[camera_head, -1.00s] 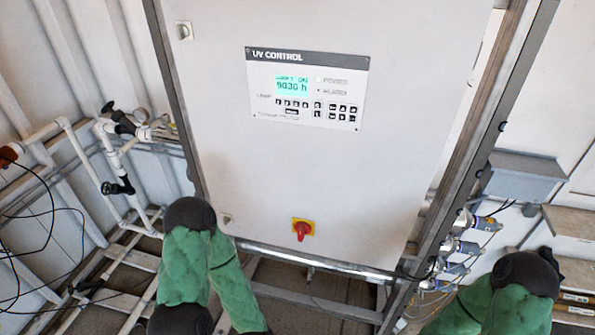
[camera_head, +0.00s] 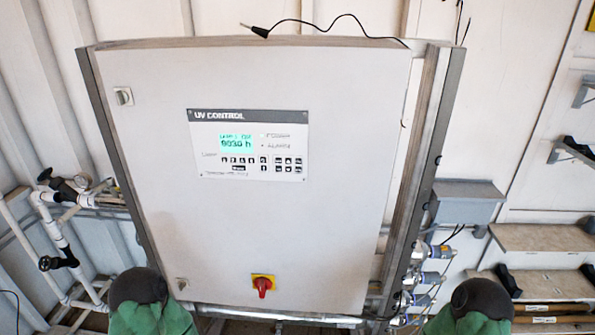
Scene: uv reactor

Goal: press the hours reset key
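The UV CONTROL panel (camera_head: 250,145) is on the upper middle of a closed white cabinet door (camera_head: 180,235). Its lit green display (camera_head: 236,143) reads what looks like 9030 h. Small dark keys (camera_head: 288,164) sit in groups below and right of the display, with a wider key (camera_head: 239,168) under the left row. The key labels are too small to read, so I cannot tell which is the hours reset key. My two arms show only as green and black parts at the bottom edge, well below the panel. Neither gripper is in view.
A red rotary switch (camera_head: 263,284) on a yellow plate is low on the door. White pipes with valves (camera_head: 56,230) stand at left. A grey box (camera_head: 466,202) and wooden shelves (camera_head: 545,238) are at right. A black cable (camera_head: 325,22) lies on top of the cabinet.

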